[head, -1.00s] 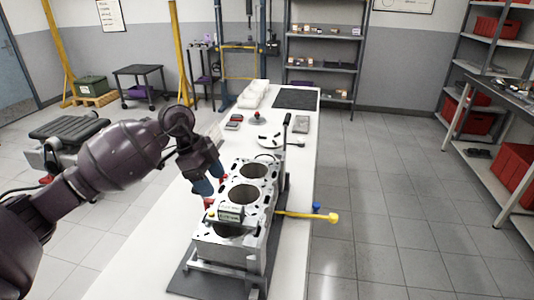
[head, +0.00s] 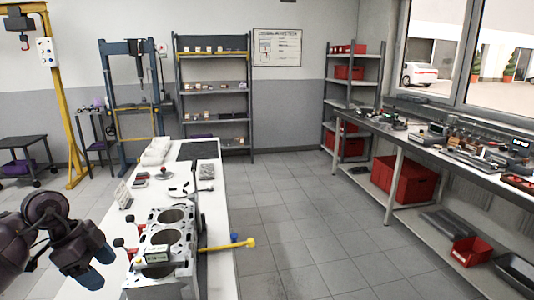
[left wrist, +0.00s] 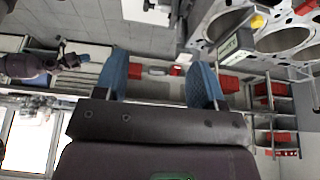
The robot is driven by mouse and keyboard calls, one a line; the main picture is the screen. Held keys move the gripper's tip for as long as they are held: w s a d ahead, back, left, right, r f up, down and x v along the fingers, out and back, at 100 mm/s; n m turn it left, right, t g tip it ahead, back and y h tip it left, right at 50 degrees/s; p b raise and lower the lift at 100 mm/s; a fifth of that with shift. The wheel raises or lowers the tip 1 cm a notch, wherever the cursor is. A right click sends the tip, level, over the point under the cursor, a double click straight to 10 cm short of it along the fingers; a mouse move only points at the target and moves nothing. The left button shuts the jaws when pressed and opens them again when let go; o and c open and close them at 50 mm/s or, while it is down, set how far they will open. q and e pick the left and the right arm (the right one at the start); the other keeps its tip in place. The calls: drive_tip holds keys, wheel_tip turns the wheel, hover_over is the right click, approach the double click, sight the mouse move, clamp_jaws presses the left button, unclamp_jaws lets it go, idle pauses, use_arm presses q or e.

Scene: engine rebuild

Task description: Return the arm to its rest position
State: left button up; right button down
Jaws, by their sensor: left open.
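My left gripper (head: 98,266) is in the lower left of the head view, left of the engine block (head: 183,222) and apart from it. Its blue fingers are spread with nothing between them; they also show in the left wrist view (left wrist: 160,78). The block stands on the white bench (head: 218,262), its large round bores facing up. A small labelled piece (head: 158,253) lies on its near part. In the left wrist view the block (left wrist: 288,42) fills the upper right. A dark arm with a small blue-tipped end, seemingly my right gripper (left wrist: 72,57), shows small at the left.
A yellow-ended bar (head: 232,245) sticks out right of the block over the bench edge. Small parts and a dark mat (head: 198,150) lie farther along the bench. A workbench (head: 440,158) with red bins below runs along the right. The floor between (head: 290,220) is clear.

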use_arm(q)
drive_tip(key=w+d+r+m+t+h, duration=0.6)
drive_tip(key=d+r+m+t+h, duration=0.2)
drive_tip(key=d+r+t+h, duration=0.3)
drive_tip(key=s+a+f+n+t+y, duration=0.3)
drive_tip(key=f+n+y, duration=0.45)
drive_tip(key=f, duration=0.35)
drive_tip(key=s+a+f+n+t+y, duration=0.25)
drive_tip(key=f+n+y, duration=0.45)
drive_tip(key=f, duration=0.4)
drive_tip(key=s+d+f+n+g, duration=0.1)
drive_tip(key=s+f+n, duration=0.3)
drive_tip(key=s+f, duration=0.4)
drive_tip(key=s+d+f+n+g+y, duration=0.1)
drive_tip(key=s+f+n+g, duration=0.3)
drive_tip(key=s+f, duration=0.4)
drive_tip(key=s+d, duration=0.1)
drive_tip(key=s, duration=0.2)
drive_tip(key=shift+g, duration=0.35)
